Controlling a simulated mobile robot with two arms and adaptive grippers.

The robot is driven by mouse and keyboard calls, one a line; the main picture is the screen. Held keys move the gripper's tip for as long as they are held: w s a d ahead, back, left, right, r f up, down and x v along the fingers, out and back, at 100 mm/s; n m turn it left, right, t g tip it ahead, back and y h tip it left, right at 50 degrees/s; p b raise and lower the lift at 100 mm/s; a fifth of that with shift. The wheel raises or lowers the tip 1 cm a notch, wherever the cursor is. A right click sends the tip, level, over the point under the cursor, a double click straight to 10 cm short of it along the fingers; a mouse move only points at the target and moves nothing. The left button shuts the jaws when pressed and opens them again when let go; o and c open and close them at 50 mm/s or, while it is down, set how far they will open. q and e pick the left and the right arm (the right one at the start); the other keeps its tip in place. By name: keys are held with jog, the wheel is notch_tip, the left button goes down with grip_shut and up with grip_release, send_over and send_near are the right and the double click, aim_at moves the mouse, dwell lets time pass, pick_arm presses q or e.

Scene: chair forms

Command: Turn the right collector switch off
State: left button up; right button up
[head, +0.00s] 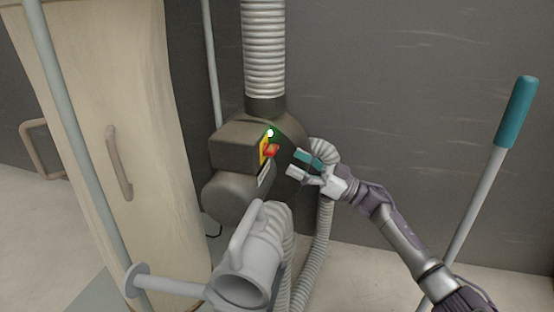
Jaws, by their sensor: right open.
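The collector (235,140) is a dark grey unit at the middle of the head view, with a ribbed duct rising from its top. Its switch (272,150) is a red-orange lever on a yellow plate (263,151). A small light (270,132) above the switch glows green-white. My right gripper (292,163) is open and empty, just right of the switch, its fingers pointing left toward it. A small gap seems to lie between the fingertips and the lever. My left gripper does not show.
A pale grey nozzle (247,262) with a handle and a ribbed hose (320,240) stand in front of the collector. A beige cabinet-like form (120,110) and a blue-grey pole (72,130) are at left. A teal-handled pole (516,110) stands at right by the grey wall.

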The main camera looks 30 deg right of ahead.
aim_at(276, 151)
jog(key=b+x, duration=0.1)
jog(key=x, duration=0.5)
jog(key=shift+b, duration=0.35)
jog(key=shift+c, duration=0.3)
jog(key=c, duration=1.1)
